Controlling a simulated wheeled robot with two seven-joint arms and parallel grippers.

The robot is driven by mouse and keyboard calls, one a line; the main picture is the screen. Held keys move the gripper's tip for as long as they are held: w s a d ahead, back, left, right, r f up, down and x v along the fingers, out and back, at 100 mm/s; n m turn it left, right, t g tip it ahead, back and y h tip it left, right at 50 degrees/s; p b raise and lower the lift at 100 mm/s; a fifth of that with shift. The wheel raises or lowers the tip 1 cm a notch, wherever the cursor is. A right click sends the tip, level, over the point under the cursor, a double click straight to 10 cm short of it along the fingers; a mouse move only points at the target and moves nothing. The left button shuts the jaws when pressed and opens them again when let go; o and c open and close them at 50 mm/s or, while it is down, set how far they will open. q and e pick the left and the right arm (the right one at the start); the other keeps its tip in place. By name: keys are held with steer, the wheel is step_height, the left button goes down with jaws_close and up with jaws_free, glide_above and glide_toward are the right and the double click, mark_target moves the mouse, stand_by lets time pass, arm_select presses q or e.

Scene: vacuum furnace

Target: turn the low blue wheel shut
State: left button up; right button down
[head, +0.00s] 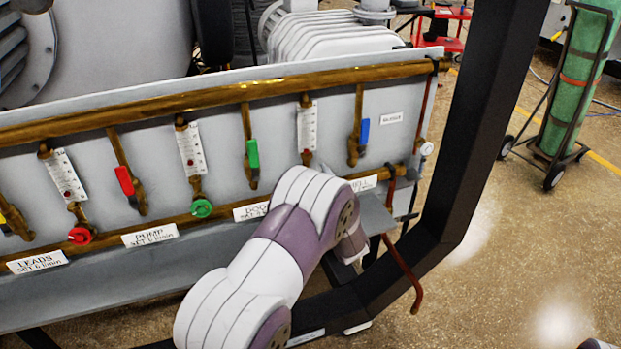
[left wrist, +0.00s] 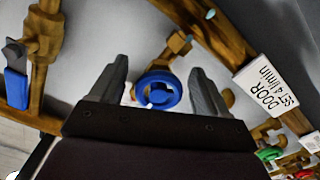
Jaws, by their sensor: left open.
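The low blue wheel (left wrist: 158,90) shows in the left wrist view, on a brass valve stem against the grey panel. My left gripper (left wrist: 158,70) is open, with one finger on each side of the wheel. I see gaps between the wheel and both fingers, so it is not gripped. How far the fingertips reach past the wheel is hard to tell. In the head view my left arm covers the wheel, and the gripper's jaws are hidden too. My right gripper is not in view.
A blue lever (head: 365,132) hangs above; it also shows in the left wrist view (left wrist: 15,88). A green wheel (head: 201,208) and red wheel (head: 81,234) sit along the lower brass pipe. A black frame post (head: 488,110) stands right of the panel. A green cylinder (head: 577,90) stands beyond.

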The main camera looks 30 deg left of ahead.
arm_select(q)
steer(key=v, duration=1.1)
steer(key=shift+p, duration=0.35)
steer(key=shift+d, duration=0.15)
steer(key=d+f+m+g+h, duration=0.1)
steer(key=d+f+m+h, duration=0.55)
steer(key=f+h, duration=0.25)
steer(key=s+d+f+m+g+h, duration=0.2)
steer(key=s+d+m+g+h, duration=0.3)
steer(key=s+d, duration=0.15)
steer(key=s+a+r+m+g, duration=0.2)
steer(key=s+g, duration=0.1)
steer(key=s, duration=0.4)
steer(key=s+a+r+m+g, duration=0.2)
steer(key=s, duration=0.6)
step_height(320, 180, up, 21)
steer(key=w+a+p, duration=0.1)
steer(key=p, duration=1.7)
steer(key=shift+t, duration=0.3)
